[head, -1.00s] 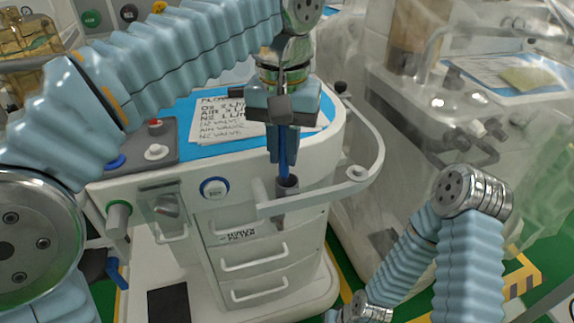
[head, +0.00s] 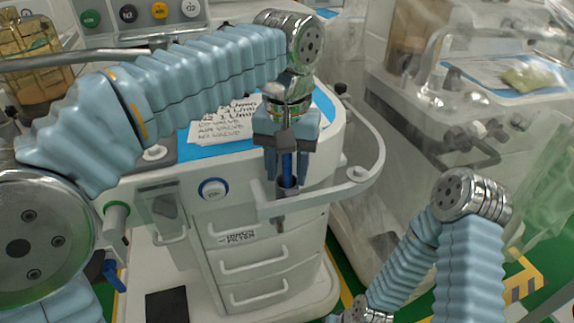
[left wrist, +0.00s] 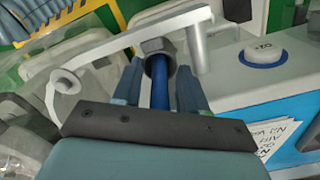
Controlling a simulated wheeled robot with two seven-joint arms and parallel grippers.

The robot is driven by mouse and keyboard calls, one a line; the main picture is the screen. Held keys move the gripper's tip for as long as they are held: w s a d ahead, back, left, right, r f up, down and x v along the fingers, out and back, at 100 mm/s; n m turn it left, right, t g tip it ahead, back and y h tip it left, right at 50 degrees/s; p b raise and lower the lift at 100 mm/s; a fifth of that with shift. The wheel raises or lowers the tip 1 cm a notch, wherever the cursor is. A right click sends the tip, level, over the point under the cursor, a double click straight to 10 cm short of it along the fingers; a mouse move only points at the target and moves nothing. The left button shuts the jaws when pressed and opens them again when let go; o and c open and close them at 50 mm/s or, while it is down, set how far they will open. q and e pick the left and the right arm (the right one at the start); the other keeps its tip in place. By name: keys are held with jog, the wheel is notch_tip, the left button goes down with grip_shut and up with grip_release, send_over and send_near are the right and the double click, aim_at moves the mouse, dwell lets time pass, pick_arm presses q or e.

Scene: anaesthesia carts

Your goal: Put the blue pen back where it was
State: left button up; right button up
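The blue pen (head: 287,166) stands upright with its lower end inside the grey tubular holder (head: 286,191) on the cart's rail arm. My left gripper (head: 287,176) is just above the holder, its fingers on either side of the pen. In the left wrist view the blue pen (left wrist: 160,90) shows between the two fingers, with gaps beside it, so the gripper looks open around it. The holder (left wrist: 158,52) shows beyond the fingertips. The pen's upper part is hidden by the gripper body, its tip by the holder. My right gripper is not in view.
The white cart has a curved handrail (head: 372,150) to the right of the holder, with drawers (head: 252,262) below. A note sheet (head: 222,128) lies on the blue top. A plastic-covered cart (head: 400,120) stands at right.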

pick_arm(q)
notch_tip(320, 180, up, 11)
jog(key=p, duration=0.2)
jog(key=shift+f+p, duration=0.1)
jog(key=shift+p, duration=0.2)
jog(key=shift+r, duration=0.75)
